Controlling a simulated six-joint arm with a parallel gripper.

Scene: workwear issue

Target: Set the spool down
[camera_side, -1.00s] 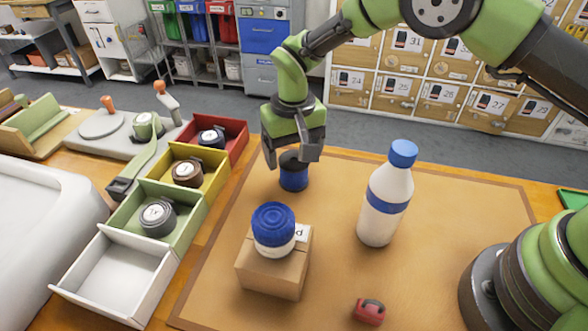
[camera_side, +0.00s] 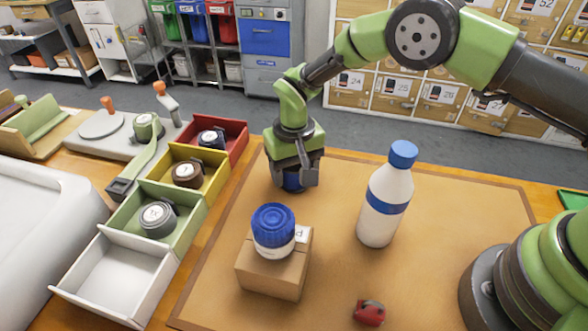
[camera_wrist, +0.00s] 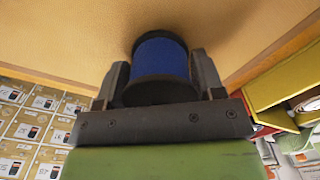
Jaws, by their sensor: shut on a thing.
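The spool (camera_side: 292,181) is blue with dark ends and stands upright at the back of the tan mat, mostly hidden by my gripper in the side view. My gripper (camera_side: 295,183) points down over it and is shut on it, one finger on each side. In the wrist view the blue spool (camera_wrist: 160,60) sits between the two dark fingers of my gripper (camera_wrist: 160,75). Its lower end appears to be at the mat (camera_side: 440,270), but I cannot tell whether it touches.
A cardboard box (camera_side: 270,270) with a blue-lidded white jar (camera_side: 274,230) stands in front. A white bottle (camera_side: 384,200) with a blue cap stands right. A red object (camera_side: 369,312) lies near the front. Coloured bins (camera_side: 107,272) line the left. The mat's right side is clear.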

